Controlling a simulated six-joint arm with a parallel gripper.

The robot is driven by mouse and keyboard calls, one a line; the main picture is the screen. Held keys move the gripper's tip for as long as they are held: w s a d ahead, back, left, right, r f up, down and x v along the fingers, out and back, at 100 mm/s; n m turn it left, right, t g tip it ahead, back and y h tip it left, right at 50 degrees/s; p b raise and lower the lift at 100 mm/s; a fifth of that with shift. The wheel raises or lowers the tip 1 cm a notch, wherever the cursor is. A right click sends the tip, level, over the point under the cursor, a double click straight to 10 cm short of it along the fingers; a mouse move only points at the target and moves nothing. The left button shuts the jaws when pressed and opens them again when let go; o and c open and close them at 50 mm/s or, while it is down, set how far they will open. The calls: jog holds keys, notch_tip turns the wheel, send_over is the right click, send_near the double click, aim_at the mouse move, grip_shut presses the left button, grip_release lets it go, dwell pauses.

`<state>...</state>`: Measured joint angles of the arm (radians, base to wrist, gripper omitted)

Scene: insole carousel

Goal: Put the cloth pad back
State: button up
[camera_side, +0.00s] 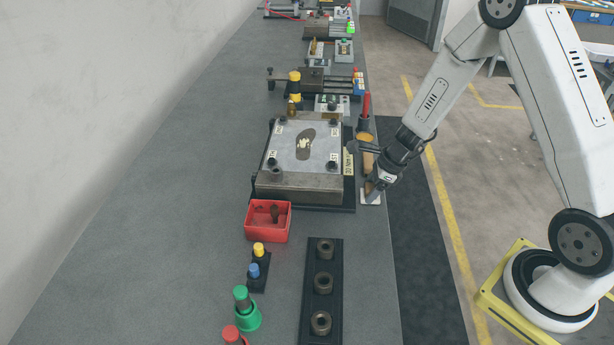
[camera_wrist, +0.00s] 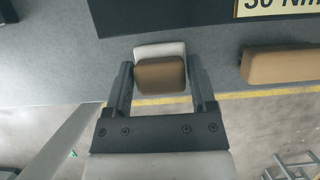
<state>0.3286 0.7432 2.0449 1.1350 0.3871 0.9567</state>
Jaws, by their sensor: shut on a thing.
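My gripper (camera_side: 371,189) points down at the right edge of the bench, beside the clamped plate. In the wrist view its two fingers (camera_wrist: 161,78) are shut on a small brown block, which I take to be the cloth pad (camera_wrist: 160,75). A small white tile (camera_wrist: 160,48) lies just beyond and under the pad; it also shows in the side view (camera_side: 371,200). The pad is over or on the tile; I cannot tell whether they touch. In the side view the pad is mostly hidden by the gripper.
A metal fixture (camera_side: 300,188) holds a plate with a dark insole (camera_side: 305,146) bearing pale patches. A tan block (camera_wrist: 282,65) lies right of my gripper in the wrist view. A red bin (camera_side: 267,233) and a dark strip with rings (camera_side: 322,260) stand nearer. The bench left is clear.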

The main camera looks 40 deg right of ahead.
jog(key=shift+f, duration=0.1)
jog(key=o, duration=1.1)
jog(key=shift+v, duration=6.15)
